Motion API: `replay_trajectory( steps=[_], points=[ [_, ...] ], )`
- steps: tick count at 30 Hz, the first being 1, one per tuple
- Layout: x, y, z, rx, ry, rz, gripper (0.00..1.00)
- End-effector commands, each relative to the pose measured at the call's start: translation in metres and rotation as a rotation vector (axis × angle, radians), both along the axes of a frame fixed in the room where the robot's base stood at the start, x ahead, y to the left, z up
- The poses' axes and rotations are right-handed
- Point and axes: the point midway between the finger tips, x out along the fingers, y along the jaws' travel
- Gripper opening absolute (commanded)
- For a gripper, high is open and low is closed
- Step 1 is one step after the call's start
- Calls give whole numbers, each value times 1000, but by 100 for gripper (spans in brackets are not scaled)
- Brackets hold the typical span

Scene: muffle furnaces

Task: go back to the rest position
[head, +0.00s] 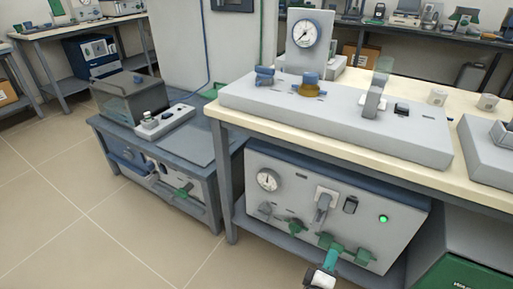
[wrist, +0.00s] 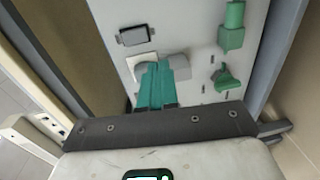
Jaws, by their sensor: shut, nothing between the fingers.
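My gripper (head: 329,262) is at the bottom of the head view, in front of the lower part of a grey panel box (head: 291,218) under the bench. Its teal fingers (wrist: 156,85) are shut together with nothing between them. In the wrist view their tips overlap a grey lever (wrist: 178,67) on a white plate; I cannot tell whether they touch it. The lever (head: 323,203) shows clear in the head view, above the gripper. A black switch (wrist: 132,36) and green handles (wrist: 232,22) are also on the panel.
The cream bench top (head: 300,128) overhangs the box and carries a grey gauge unit (head: 335,108). A bench leg (head: 226,190) stands left of the box. A low table (head: 205,140) is further left. The tiled floor (head: 75,225) is open at lower left.

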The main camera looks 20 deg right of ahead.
Motion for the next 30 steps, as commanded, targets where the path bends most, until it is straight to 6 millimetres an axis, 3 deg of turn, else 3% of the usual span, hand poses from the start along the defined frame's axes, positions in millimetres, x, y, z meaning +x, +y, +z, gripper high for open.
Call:
replay_trajectory(
  steps=[4,8,12,16,21,30],
  points=[
    [-2,-2,1,7,-3,-10,0],
    [-22,-23,7,96,-29,-114,0],
    [-66,-52,8,298,-50,-302,0],
    [-108,-61,-2,532,-30,-458,0],
    [-152,-40,-18,855,61,-576,0],
    [-193,29,-18,1277,272,-564,0]
  ],
)
